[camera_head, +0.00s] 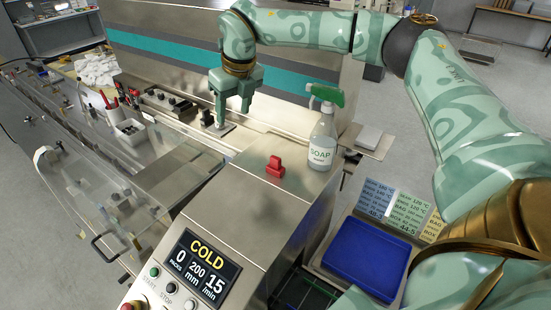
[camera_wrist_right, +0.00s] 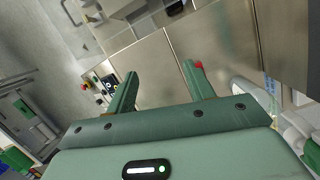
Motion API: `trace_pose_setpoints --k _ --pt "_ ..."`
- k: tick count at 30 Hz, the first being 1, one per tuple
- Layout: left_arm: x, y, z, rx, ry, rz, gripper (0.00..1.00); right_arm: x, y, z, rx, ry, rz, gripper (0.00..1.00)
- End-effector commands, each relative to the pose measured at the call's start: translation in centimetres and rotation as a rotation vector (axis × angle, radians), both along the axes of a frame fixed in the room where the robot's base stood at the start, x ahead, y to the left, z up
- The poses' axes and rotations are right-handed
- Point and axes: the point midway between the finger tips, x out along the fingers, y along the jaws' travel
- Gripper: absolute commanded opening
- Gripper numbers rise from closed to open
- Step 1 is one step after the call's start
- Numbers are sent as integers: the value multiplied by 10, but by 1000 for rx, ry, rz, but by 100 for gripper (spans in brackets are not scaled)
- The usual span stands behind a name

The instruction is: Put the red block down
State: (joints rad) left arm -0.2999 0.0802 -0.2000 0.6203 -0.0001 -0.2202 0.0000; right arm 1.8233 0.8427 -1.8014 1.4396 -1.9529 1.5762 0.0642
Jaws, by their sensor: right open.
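The red block (camera_head: 275,167) rests on the flat metal top of the machine, left of the soap bottle, and nothing holds it. In the right wrist view a small part of the red block (camera_wrist_right: 199,65) shows just past one fingertip, which hides the rest. My right gripper (camera_head: 233,113) is open and empty, pointing down over the machine, farther back and to the left of the block and apart from it. Its two spread fingers also show in the right wrist view. My left gripper is not in view.
A soap spray bottle (camera_head: 322,142) stands close to the right of the block. A blue tray (camera_head: 366,258) lies at lower right. A display reading COLD (camera_head: 203,268) is at the front. The metal top in front of the block is clear.

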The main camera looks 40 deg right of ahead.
Motion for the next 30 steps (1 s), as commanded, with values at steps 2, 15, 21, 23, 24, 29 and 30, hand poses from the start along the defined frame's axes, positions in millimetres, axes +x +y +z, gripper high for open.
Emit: trace_pose_setpoints --k 2,15,21,23,24,29,30 --pt "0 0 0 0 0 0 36 -18 -26 -4 -152 98 68 53" --pt "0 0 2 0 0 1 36 -55 -49 -42 -247 301 272 53" --pt "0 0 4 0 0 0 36 -57 -57 -88 -245 298 271 53" --pt "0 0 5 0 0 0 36 -57 -58 -98 -245 296 271 53" --pt "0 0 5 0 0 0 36 -57 -59 -104 -245 296 272 53" --pt "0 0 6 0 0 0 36 -58 -61 -115 -246 295 270 53" --pt "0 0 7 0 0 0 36 -57 -63 -119 -246 295 270 53"
